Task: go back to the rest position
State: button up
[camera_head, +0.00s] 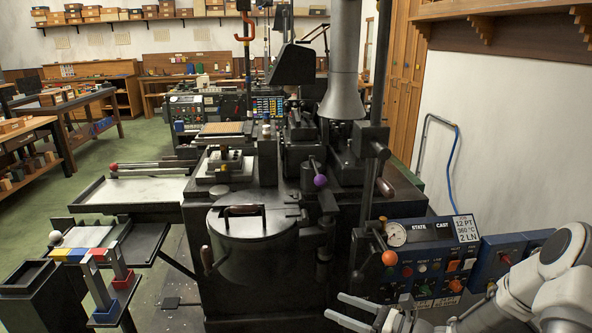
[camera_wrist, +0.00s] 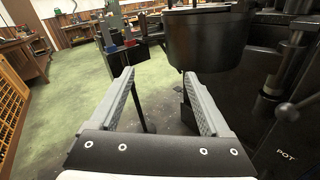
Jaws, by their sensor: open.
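My gripper (camera_head: 362,312) is at the bottom right of the head view, in front of the casting machine and left of the control panel. In the wrist view my gripper (camera_wrist: 160,100) shows two grey ridged fingers spread wide apart. Nothing is between the fingers but the view of the green floor and thin dark legs behind. The jaws are open and empty. My arm comes in from the right edge of the head view.
The black casting machine (camera_head: 262,268) with its lidded pot fills the middle. A control panel (camera_head: 425,262) with a gauge and buttons stands close to my gripper. A side stand (camera_head: 105,316) with coloured blocks is at lower left. Green floor (camera_head: 140,140) is free at left.

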jog(key=s+a+r+n+g+h+p, duration=0.1)
jog(key=s+a+r+n+g+h, duration=0.2)
jog(key=s+r+n+g, duration=0.35)
jog(key=s+a+r+n+g+h+p, duration=0.1)
jog(key=s+a+r+n+g+h, duration=0.15)
jog(key=s+r+n, duration=0.6)
jog(key=s+d+r+n+t+h+p, duration=0.1)
jog(key=s+d+r+n+t+h, duration=0.1)
jog(key=s+d+r+n+h, duration=0.2)
jog(key=s+d+r+n+t+h+p, duration=0.1)
jog(key=s+d+r+n+t+h, duration=0.2)
jog(key=r+n, duration=0.4)
jog(key=shift+s+d+r+n+t+h, duration=0.3)
jog(key=shift+s+d+r+h, duration=0.5)
jog(key=shift+h, duration=0.45)
